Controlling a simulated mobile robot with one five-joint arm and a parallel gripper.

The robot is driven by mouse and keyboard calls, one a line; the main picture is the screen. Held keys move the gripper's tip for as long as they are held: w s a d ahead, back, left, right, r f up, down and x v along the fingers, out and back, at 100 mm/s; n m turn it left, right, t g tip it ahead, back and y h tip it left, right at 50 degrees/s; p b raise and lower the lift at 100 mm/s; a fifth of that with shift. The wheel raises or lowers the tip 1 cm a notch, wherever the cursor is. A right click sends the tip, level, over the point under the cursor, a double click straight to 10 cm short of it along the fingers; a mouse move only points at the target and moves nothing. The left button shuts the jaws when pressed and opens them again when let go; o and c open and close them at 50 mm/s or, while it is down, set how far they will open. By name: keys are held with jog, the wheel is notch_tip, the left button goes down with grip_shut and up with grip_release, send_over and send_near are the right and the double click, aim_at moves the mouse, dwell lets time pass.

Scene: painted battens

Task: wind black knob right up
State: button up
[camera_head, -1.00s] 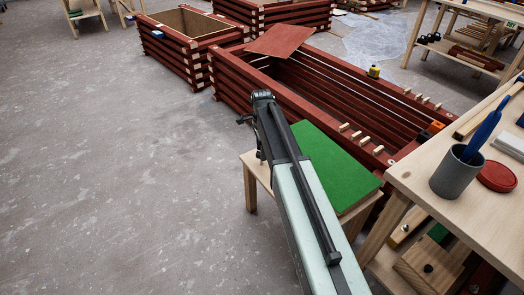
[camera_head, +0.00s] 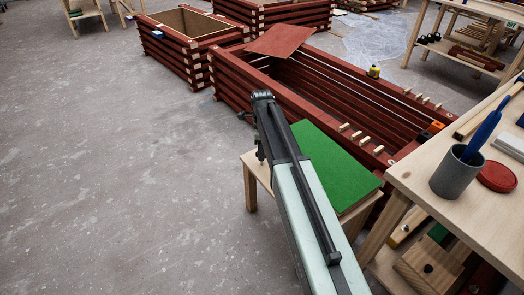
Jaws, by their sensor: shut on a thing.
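My arm reaches away from me over a green-topped wooden stool. My gripper (camera_head: 260,134) is at its far end, beside the near red batten wall, and mostly hidden by my own arm. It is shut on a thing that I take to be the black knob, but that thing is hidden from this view. How far the knob is wound cannot be seen.
The green-topped stool (camera_head: 335,165) stands under my arm. The long red batten box (camera_head: 300,98) lies behind it, with a loose red panel (camera_head: 281,39) across its far end. A workbench (camera_head: 430,205) with a grey cup (camera_head: 455,174) stands at right. The floor at left is clear.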

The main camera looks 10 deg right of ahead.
jog(key=o, duration=1.4)
notch_tip(320, 180, up, 8)
jog(key=p, duration=0.8)
jog(key=shift+f, duration=0.1)
